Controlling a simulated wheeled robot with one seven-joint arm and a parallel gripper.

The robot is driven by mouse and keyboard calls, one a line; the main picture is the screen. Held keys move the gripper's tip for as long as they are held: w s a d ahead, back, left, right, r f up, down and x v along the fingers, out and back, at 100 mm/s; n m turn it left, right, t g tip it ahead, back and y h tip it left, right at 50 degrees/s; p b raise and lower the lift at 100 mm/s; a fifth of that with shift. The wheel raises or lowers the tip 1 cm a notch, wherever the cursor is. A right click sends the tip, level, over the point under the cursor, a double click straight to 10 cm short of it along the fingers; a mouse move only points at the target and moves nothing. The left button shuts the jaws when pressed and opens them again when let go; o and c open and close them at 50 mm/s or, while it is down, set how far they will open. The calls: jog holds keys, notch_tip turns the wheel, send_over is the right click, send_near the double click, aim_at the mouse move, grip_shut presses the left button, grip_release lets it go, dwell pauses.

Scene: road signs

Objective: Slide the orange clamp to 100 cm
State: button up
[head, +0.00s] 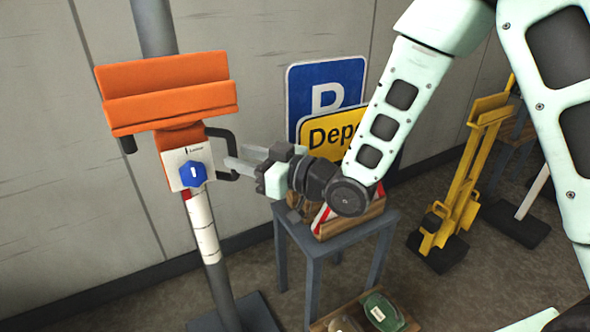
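The orange clamp (170,92) sits on a grey upright post (153,27) at the left. Below its orange ledges is a white plate (186,164) with a blue knob (193,174) and a small pointer mark. A black loop handle (226,138) sticks out from the clamp's right side. The post below shows a red band and white bands (203,225); no numbers are readable. My gripper (236,161) reaches in from the right, its pale fingers apart at the handle. I cannot tell whether they touch it.
A grey stool (312,245) bearing a wooden box stands under my arm. Blue and yellow signs (318,85) lean behind it. A yellow stand (468,165) is at the right. A crate (403,322) with a green item is at the bottom. A wall runs behind the post.

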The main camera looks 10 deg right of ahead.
jog(key=p+v, duration=1.4)
jog(key=shift+s, duration=0.1)
dwell(0.4)
jog(key=a+n+g+h+p, duration=0.1)
jog(key=a+n+g+h, duration=0.1)
jog(key=a+g+h, duration=0.2)
jog(key=s+d+r+m+g+h, duration=0.2)
jog(key=s+r, duration=0.4)
jog(key=s, duration=0.3)
jog(key=s+d+r+m+g+h+p, duration=0.1)
jog(key=s+r+g+h, duration=0.4)
jog(key=s, duration=0.5)
jog(key=shift+d+r+m+g+h, duration=0.3)
jog(key=shift+d+r+m+h, duration=0.2)
jog(key=shift+r+m+h, duration=0.45)
